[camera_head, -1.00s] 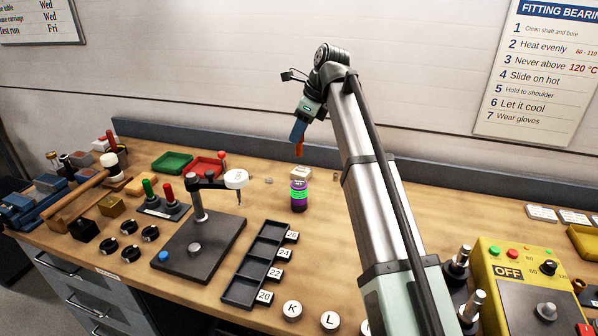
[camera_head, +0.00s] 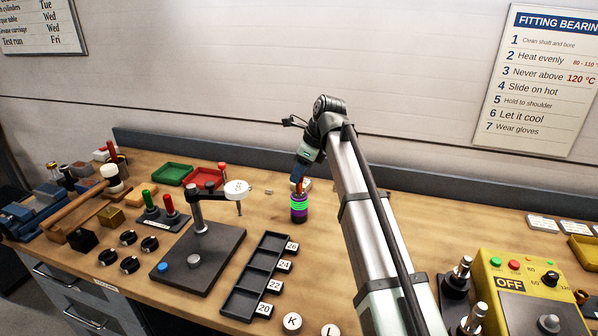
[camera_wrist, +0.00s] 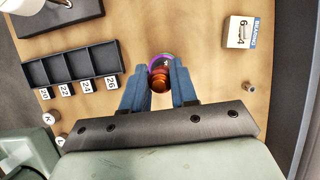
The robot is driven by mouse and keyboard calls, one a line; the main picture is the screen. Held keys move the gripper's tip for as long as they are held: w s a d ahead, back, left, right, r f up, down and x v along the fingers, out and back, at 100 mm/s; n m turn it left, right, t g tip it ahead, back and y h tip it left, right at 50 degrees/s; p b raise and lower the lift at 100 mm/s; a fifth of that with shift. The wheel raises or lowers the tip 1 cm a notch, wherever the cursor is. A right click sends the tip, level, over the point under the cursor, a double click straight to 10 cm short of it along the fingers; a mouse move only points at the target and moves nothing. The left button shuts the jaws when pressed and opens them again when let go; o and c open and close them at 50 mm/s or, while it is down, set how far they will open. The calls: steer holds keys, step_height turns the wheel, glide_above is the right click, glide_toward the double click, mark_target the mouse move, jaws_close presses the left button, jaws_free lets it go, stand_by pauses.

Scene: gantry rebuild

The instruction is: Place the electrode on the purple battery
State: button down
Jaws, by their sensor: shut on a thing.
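The purple battery (camera_head: 299,213), a dark cylinder with purple and bright green bands, stands upright on the bench. Its purple rim (camera_wrist: 155,59) shows past the electrode in the wrist view. The electrode (camera_head: 299,187) is a small orange-copper piece held by my gripper (camera_head: 297,175) directly above the battery. In the wrist view the electrode (camera_wrist: 159,78) sits between the blue fingers, shut on it, and overlaps most of the battery's top. I cannot tell whether its lower end touches the battery.
A black compartment tray (camera_head: 258,278) with number tags lies front left of the battery. A dark stand with a white disc (camera_head: 236,188) is to the left. A white bearing box (camera_wrist: 242,33) lies near the battery. Bare bench surrounds the battery.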

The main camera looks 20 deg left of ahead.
steer(key=shift+f, duration=0.15)
steer(key=c, duration=0.9)
jaws_free()
steer(key=v, duration=1.2)
